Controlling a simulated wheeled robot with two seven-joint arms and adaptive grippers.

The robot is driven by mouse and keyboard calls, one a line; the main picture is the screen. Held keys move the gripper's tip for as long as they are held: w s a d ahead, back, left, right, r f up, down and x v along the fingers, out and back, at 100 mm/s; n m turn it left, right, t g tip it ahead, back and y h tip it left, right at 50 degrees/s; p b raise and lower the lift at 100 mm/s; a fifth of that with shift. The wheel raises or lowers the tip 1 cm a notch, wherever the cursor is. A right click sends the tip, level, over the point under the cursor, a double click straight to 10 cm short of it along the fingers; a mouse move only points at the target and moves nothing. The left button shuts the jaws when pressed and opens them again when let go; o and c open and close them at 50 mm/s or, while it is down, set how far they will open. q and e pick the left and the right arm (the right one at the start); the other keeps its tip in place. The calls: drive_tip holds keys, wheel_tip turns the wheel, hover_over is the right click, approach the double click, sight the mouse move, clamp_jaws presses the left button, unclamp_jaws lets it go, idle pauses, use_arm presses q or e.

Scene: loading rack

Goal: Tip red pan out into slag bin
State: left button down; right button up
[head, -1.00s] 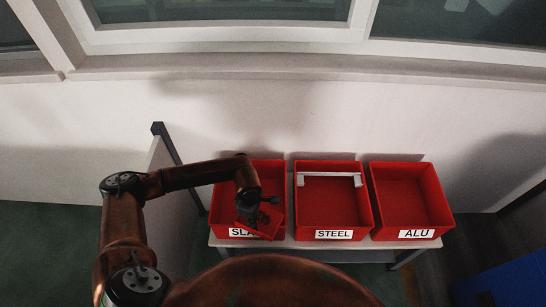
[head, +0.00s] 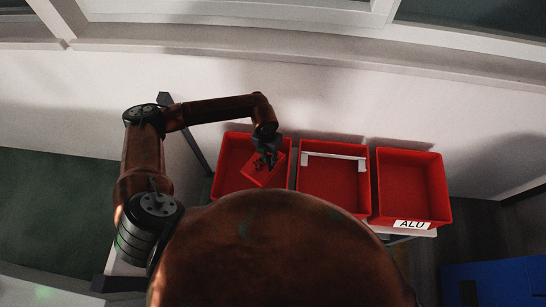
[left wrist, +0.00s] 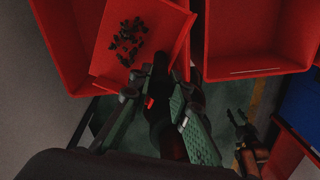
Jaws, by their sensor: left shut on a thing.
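My left gripper (head: 267,158) is shut on the edge of the small red pan (head: 264,176). It holds the pan over the slag bin (head: 225,165), a red open box at the left of the row, whose label is hidden. In the left wrist view the pan (left wrist: 115,65) lies in front of my left gripper (left wrist: 155,100), with dark pieces (left wrist: 128,40) on its floor. The pan sits turned at an angle to the bin. How far it tilts is hard to tell. My right gripper (left wrist: 236,118) shows small in the left wrist view; its opening is unclear.
The steel bin (head: 365,200) stands right of the slag bin with a pale bar (head: 335,156) across its back. The ALU bin (head: 440,185) stands at the far right. A wall is close behind. A blue object (head: 500,282) is at lower right.

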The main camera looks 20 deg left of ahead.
use_arm(q)
drive_tip(key=shift+w+a+h, duration=0.1)
drive_tip(key=shift+a+h, duration=0.2)
drive_tip(key=shift+a, duration=0.3)
drive_tip(key=w+a+g+h+b, duration=0.3)
drive_tip(key=a+h+b, duration=0.7)
drive_tip(key=b, duration=0.7)
drive_tip(key=a, duration=0.2)
drive_tip(key=shift+w+a+b, duration=0.3)
drive_tip(key=shift+w+b, duration=0.05)
drive_tip(key=shift+w, duration=0.05)
idle(0.9)
